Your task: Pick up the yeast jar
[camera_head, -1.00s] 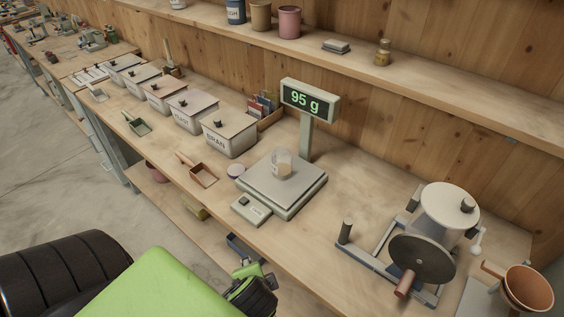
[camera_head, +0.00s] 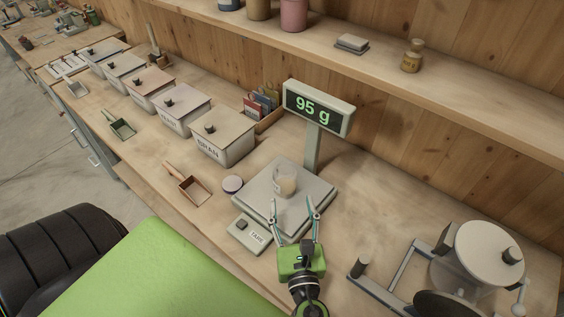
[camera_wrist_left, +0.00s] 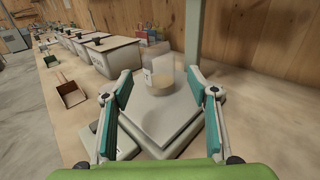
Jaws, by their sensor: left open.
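A small clear glass jar (camera_head: 285,182) with a pale label and tan powder inside stands upright on the scale's plate (camera_head: 265,190). I take it for the yeast jar, but its label is too small to read. My left gripper (camera_head: 291,206) is open and empty, its fingers pointing at the jar from the scale's front edge. In the left wrist view the jar (camera_wrist_left: 162,80) appears beyond and between the two open fingers (camera_wrist_left: 159,88). The fingers do not appear to touch it. My right gripper is not in view.
The scale display (camera_head: 318,108) reads 95 g on a post behind the plate. A mill (camera_head: 480,260) stands at right.

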